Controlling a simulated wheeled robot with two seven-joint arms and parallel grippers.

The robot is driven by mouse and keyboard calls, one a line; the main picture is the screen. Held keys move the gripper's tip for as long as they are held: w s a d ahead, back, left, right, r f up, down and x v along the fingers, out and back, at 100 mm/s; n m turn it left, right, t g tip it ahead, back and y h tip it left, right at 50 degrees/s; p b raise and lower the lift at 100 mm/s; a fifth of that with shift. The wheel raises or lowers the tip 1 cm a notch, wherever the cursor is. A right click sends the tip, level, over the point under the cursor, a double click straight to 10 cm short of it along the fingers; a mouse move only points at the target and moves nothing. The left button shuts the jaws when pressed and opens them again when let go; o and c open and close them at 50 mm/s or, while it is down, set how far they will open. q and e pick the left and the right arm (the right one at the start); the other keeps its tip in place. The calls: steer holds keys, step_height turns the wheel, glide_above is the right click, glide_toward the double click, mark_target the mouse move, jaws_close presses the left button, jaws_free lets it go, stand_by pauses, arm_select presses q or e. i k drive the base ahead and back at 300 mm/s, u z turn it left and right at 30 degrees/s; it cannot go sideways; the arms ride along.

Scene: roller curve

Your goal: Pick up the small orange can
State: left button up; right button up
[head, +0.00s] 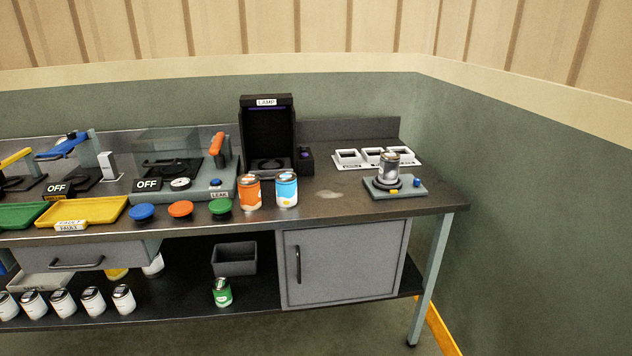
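The small orange can (249,194) stands upright near the front edge of the metal workbench (330,209). It has a dark lid and a pale patch low on its side. A blue and white can (287,189) stands close to its right. A green push button (220,207) is just to its left. Neither of my grippers shows in the head view, so I cannot see their state.
A black lamp booth (267,110) stands behind the cans. A silver can (390,166) sits on a small device at the right. Orange (180,209) and blue (142,212) buttons line the front edge. A grey cabinet (345,262) is below.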

mark_target(248, 184)
steer(key=z, duration=0.1)
steer(key=i, duration=0.85)
steer(key=u, duration=0.3)
